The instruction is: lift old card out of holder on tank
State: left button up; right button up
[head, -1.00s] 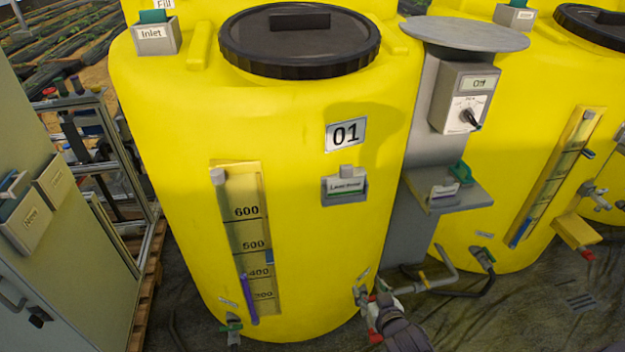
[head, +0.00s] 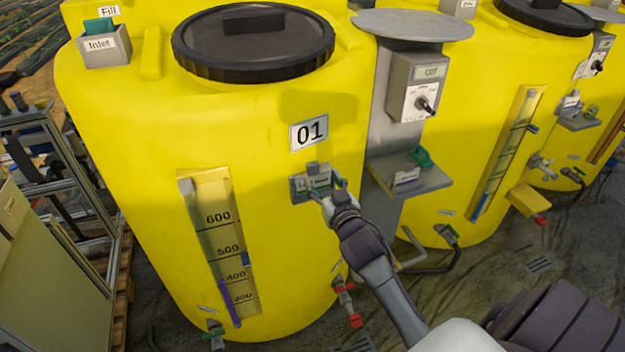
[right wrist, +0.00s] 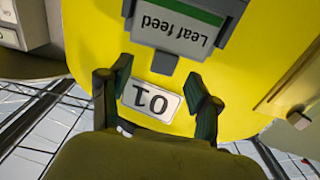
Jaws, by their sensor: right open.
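The grey card holder (head: 298,188) is on the front of the yellow tank (head: 265,130), below the "01" plate. The card (right wrist: 190,22) reads "Leaf feed" and has a green band; it appears upside down in the right wrist view. A small grey tab (right wrist: 164,63) stands out at the holder's top edge. My right gripper (head: 328,188) is in front of the holder, its fingers apart. In the right wrist view the open gripper (right wrist: 160,82) has nothing between its fingers, and the tab lies just beyond them. My left gripper is not in view.
A grey bracket shelf (head: 410,178) with a green item juts out right of the holder, beneath a control box (head: 414,87). A level gauge (head: 220,240) is on the tank at lower left. A red-handled valve (head: 347,300) is low on the tank.

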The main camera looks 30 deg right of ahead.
aim_at(314, 170)
jog(key=x, duration=0.3)
jog(key=p+x, duration=0.1)
jog(key=shift+w+a+r, duration=0.15)
jog(key=shift+w+a, duration=0.1)
jog(key=shift+w+d, duration=0.1)
jog(key=shift+w, duration=0.4)
jog(key=shift+s, duration=0.1)
grip_shut()
